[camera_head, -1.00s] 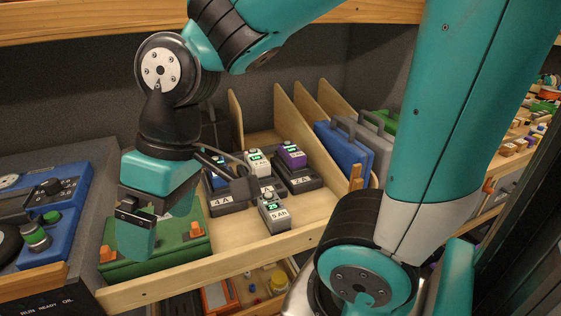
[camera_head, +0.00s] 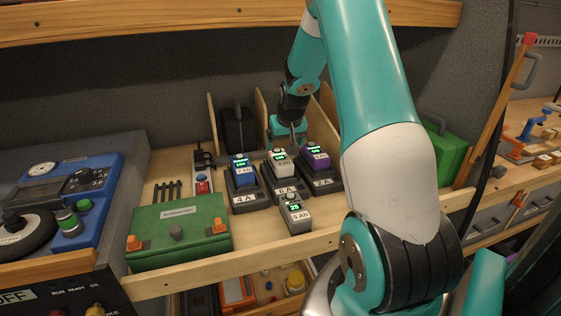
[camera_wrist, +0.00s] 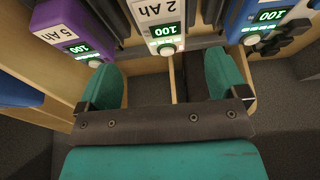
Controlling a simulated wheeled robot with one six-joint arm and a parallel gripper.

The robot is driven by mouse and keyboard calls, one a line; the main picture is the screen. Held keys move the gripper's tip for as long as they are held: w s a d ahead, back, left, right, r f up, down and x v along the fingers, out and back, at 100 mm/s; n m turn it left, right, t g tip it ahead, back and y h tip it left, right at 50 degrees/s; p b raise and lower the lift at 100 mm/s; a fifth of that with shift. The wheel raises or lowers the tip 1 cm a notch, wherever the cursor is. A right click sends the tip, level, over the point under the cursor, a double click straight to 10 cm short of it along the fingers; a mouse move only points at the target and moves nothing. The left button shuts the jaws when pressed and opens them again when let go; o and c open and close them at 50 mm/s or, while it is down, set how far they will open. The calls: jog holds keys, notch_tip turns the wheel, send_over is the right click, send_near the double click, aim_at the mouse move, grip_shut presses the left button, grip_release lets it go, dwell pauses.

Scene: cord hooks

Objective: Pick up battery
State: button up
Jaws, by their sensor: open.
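Three batteries sit in black chargers on the wooden shelf: a blue one (camera_head: 242,172) at left, a white one (camera_head: 281,161) in the middle and a purple one (camera_head: 316,157) at right. A loose grey battery (camera_head: 295,213) marked 5 Ah reads 25 and lies in front of them. My gripper (camera_head: 288,138) is behind the middle charger, open and empty. In the wrist view, the white battery (camera_wrist: 155,15), marked 2 Ah and reading 100, lies just beyond and between my spread fingers (camera_wrist: 165,80). The purple (camera_wrist: 70,25) and blue (camera_wrist: 255,25) batteries show to either side, both reading 100.
A green box (camera_head: 178,232) with orange clips stands left of the chargers, and a blue instrument unit (camera_head: 70,190) is further left. Wooden dividers (camera_head: 262,118) and a dark case (camera_head: 237,130) stand behind. A green case (camera_head: 440,150) is at right. A wooden shelf runs above.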

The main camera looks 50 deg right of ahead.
aim_at(281, 157)
jog(key=p+x, duration=0.1)
jog(key=x, duration=0.3)
jog(key=shift+a+p+x, duration=0.2)
jog(key=shift+p+x, duration=1.05)
jog(key=shift+x, duration=1.4)
jog(key=shift+r, duration=0.1)
jog(key=c, duration=1.4)
